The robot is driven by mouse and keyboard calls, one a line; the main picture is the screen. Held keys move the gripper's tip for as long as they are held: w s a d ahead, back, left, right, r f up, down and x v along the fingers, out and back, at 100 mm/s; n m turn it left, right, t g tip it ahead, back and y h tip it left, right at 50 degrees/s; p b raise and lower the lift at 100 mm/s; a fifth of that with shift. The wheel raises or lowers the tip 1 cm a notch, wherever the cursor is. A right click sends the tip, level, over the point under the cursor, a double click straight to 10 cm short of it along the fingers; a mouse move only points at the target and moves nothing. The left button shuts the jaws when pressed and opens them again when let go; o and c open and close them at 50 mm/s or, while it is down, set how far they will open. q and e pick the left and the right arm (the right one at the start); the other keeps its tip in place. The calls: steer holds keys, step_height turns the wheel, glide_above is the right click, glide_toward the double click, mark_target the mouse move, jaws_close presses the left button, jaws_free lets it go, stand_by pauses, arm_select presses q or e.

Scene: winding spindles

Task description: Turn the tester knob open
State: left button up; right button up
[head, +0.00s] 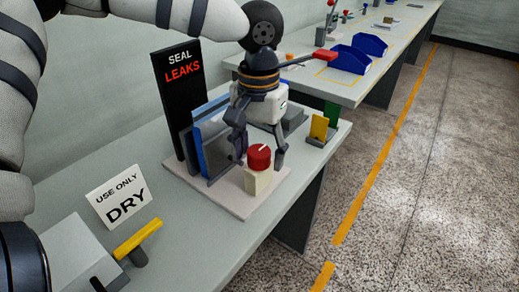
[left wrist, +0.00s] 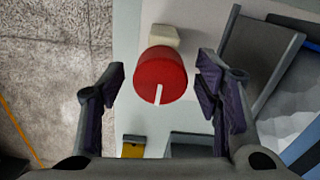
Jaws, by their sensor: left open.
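The tester knob (head: 259,157) is a red round knob with a white pointer line, on a cream block (head: 258,181) on the tester's pale base plate (head: 215,202). My left gripper (head: 260,162) is open and reaches down over the knob, one finger on each side. In the left wrist view the knob (left wrist: 160,72) sits between the open fingers (left wrist: 160,85), with a gap on both sides. Its white line points toward the bottom of that picture. My right gripper is not in view.
A black "SEAL LEAKS" sign (head: 179,95) and blue and grey panels (head: 214,140) stand left of the knob. A yellow tab (head: 319,128) in a grey holder is to the right. A "USE ONLY DRY" card (head: 119,197) and a yellow-handled part (head: 138,240) are nearer.

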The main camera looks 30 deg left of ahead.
arm_select(q)
steer(key=c, duration=1.2)
steer(key=shift+o, duration=0.2)
